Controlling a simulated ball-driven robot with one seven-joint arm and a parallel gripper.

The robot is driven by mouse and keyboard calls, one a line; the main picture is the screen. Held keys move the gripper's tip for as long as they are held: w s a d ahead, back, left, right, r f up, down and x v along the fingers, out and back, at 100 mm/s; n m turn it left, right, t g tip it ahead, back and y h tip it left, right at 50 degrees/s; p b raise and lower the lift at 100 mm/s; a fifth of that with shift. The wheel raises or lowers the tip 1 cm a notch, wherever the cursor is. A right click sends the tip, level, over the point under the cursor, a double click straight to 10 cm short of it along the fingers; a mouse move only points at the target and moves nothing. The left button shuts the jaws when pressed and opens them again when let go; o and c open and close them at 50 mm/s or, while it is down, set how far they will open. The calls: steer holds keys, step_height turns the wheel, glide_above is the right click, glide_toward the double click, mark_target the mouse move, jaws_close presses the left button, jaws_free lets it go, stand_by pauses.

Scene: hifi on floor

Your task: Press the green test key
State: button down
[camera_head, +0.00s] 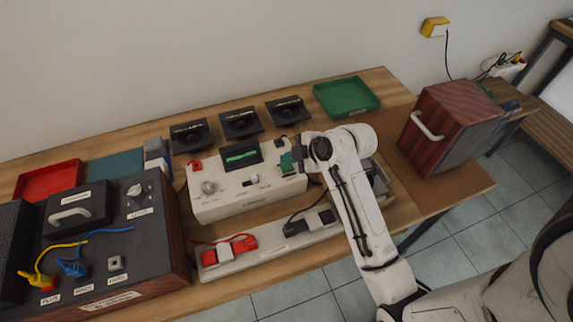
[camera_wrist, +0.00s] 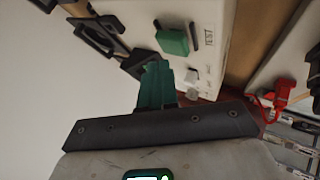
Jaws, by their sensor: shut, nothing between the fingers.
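The green test key (camera_wrist: 172,42) is a small green block on the cream face of the instrument, beside a dark slot and a small printed label. The cream instrument (camera_head: 238,201) stands mid-bench in the head view, with a green display and a silver knob. My gripper (camera_wrist: 155,68) is shut and empty, its teal fingers together. In the wrist view the fingertips show apart from the key, though depth is hard to judge. In the head view my gripper (camera_head: 288,161) is at the instrument's right end, where I cannot clearly separate key from fingers.
A dark console (camera_head: 150,243) with cables stands left. A pale strip with a red plug (camera_head: 229,250) lies in front of the instrument. Several black units (camera_head: 240,123) and a green tray (camera_head: 346,97) are behind. A reddish wooden box (camera_head: 452,122) stands right.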

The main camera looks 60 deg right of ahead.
mark_target(289, 168)
steer(key=shift+f, duration=0.4)
steer(key=shift+f+b, duration=0.5)
steer(key=shift+f, duration=0.05)
stand_by(0.7)
steer(key=shift+r, duration=0.15)
steer(key=shift+r+p, duration=0.85)
steer(key=shift+p, duration=0.05)
steer(key=shift+r, duration=0.1)
step_height(289, 168, up, 5)
steer(key=p, duration=0.4)
stand_by(0.6)
